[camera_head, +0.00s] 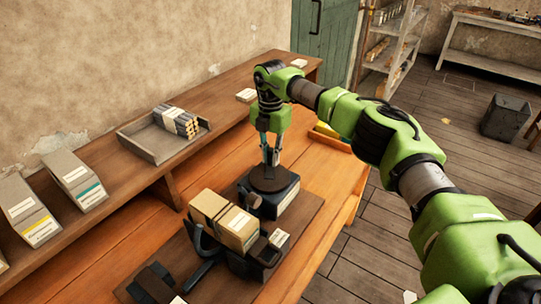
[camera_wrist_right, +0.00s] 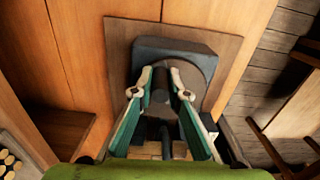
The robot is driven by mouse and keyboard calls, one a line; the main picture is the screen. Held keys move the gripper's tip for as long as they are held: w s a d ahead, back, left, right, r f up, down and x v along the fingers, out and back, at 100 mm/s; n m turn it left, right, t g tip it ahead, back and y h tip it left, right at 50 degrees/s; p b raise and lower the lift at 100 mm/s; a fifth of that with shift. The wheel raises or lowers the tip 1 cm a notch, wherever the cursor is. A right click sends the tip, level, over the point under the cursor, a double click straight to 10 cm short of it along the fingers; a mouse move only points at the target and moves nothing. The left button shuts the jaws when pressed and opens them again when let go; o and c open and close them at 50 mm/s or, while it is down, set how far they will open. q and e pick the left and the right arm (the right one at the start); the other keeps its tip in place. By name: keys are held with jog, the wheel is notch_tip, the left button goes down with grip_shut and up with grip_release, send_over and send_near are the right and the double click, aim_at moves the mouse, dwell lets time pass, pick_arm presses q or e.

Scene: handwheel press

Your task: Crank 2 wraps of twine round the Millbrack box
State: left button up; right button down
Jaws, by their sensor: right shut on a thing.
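A tan box with a white label (camera_head: 228,218) sits in a dark cradle (camera_head: 255,262) on the bench. A dark line crosses its top; I cannot tell whether it is twine, and the label is too small to read. Just behind it stands a dark block (camera_head: 288,197) with a round dark wheel (camera_head: 264,180) on top. My right gripper (camera_head: 270,160) points down over the wheel. In the wrist view the right gripper (camera_wrist_right: 161,76) is closed around a small dark knob (camera_wrist_right: 160,92), partly hidden between the fingers. My left gripper is out of view.
Grey files with yellow (camera_head: 32,218) and teal (camera_head: 78,180) bands stand on the left shelf. A grey tray (camera_head: 150,140) holds several bundled items. A small label card (camera_head: 279,239) lies beside the cradle. Bare bench (camera_head: 330,172) lies to the right of the wheel.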

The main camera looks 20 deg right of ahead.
jog(key=c, duration=2)
grip_release()
jog(key=shift+w+r, duration=0.1)
jog(key=shift+r, duration=0.05)
jog(key=shift+o, duration=0.2)
notch_tip(320, 180, up, 12)
jog(key=shift+f, duration=0.1)
